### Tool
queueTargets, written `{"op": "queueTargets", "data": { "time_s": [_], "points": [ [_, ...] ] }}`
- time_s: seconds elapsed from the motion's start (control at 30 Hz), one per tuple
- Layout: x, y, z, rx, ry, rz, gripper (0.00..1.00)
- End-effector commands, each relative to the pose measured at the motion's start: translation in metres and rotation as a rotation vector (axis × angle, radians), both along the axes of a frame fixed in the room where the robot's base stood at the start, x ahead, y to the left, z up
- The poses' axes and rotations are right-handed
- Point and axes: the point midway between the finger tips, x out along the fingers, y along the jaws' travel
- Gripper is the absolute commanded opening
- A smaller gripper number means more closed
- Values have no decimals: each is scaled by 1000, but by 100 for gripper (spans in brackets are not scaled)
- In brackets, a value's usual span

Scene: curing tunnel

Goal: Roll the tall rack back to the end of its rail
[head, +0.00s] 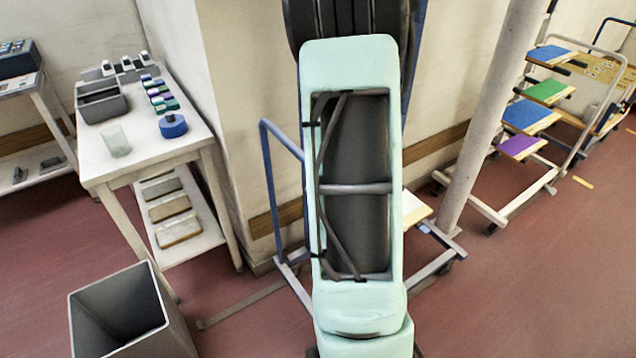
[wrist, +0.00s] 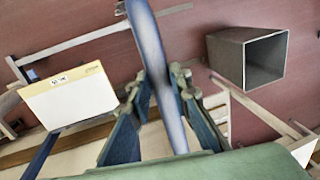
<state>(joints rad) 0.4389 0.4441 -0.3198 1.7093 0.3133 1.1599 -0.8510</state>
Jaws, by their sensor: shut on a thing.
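The tall rack (head: 268,170) stands mostly behind my arm in the head view. Its blue tube frame shows left of the arm, and its grey base shows low on both sides. In the wrist view my gripper (wrist: 158,85) is shut around a blue tube of the rack (wrist: 150,45), with one finger on each side. The head view hides my gripper behind the arm. A cream board with a label (wrist: 68,97) sits at the rack's lower part in the wrist view. A flat grey rail strip (head: 243,304) lies on the floor left of the rack.
A grey open bin (head: 163,340) stands at the front left, near the rail strip. A white table (head: 150,145) holds small items. A round post (head: 492,115) stands right of my arm. Another rack with coloured shelves (head: 530,117) is farther right. The right foreground floor is clear.

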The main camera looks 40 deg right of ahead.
Motion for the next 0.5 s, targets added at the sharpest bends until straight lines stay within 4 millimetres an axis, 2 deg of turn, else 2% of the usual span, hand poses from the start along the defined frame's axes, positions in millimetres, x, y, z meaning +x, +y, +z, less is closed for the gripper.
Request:
{"op": "queueTargets", "data": {
  "time_s": [0.2, 0.5],
  "points": [
    [-1, -11, 0, -1, 1, 2, 0],
    [0, -14, 0, -7, -2, 1, 0]
  ]
}}
